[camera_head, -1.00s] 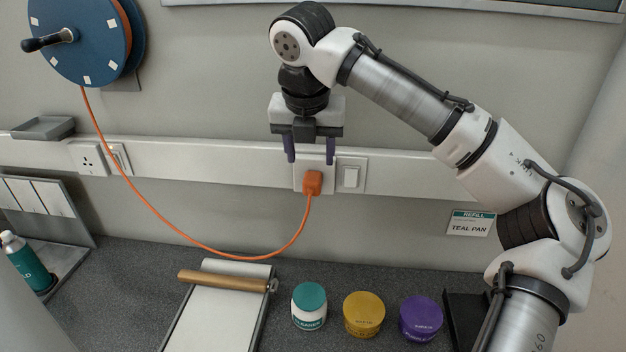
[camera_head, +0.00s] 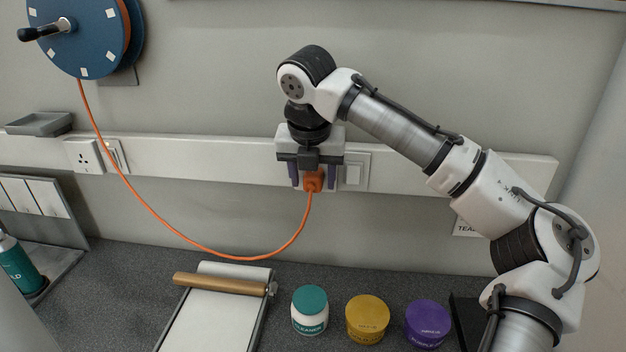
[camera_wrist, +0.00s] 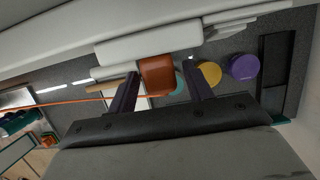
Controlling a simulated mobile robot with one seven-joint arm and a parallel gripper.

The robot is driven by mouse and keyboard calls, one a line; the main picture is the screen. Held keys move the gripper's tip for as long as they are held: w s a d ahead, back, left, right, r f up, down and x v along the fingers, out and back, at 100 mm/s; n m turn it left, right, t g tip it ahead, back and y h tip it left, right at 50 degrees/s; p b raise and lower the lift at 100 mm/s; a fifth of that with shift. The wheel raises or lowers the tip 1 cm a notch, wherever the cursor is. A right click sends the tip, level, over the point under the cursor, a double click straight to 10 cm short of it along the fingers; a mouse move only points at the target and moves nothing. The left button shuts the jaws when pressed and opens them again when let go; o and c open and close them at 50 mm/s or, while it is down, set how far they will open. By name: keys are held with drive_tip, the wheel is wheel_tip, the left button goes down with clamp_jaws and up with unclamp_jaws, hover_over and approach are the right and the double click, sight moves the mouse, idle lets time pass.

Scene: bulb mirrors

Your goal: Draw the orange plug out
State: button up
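The orange plug (camera_head: 313,181) sits in a wall socket on the white trunking, and its orange cord (camera_head: 175,233) hangs from it in a loop up to the blue reel. My gripper (camera_head: 313,188) is in front of the socket, with its two dark purple fingers pointing down and spread on either side of the plug. In the wrist view the plug (camera_wrist: 157,75) lies between the fingers (camera_wrist: 160,72), with a visible gap to the right finger and a smaller one to the left. My gripper is open and holds nothing. The socket's face is mostly hidden behind my gripper.
A light switch (camera_head: 354,172) is just right of the socket. The blue reel (camera_head: 80,38) hangs upper left. On the grey counter stand a roller tray (camera_head: 215,318), a teal-lidded jar (camera_head: 309,310), a yellow jar (camera_head: 367,318) and a purple jar (camera_head: 428,323). The wall above is clear.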

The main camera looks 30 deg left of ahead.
drive_tip(key=c, duration=0.9)
drive_tip(key=shift+s+d, duration=0.15)
drive_tip(key=shift+s, duration=0.1)
drive_tip(key=s+d, duration=0.3)
drive_tip(key=s, duration=0.4)
drive_tip(key=shift+s+d, duration=0.25)
drive_tip(key=shift+d, duration=0.05)
idle(0.5)
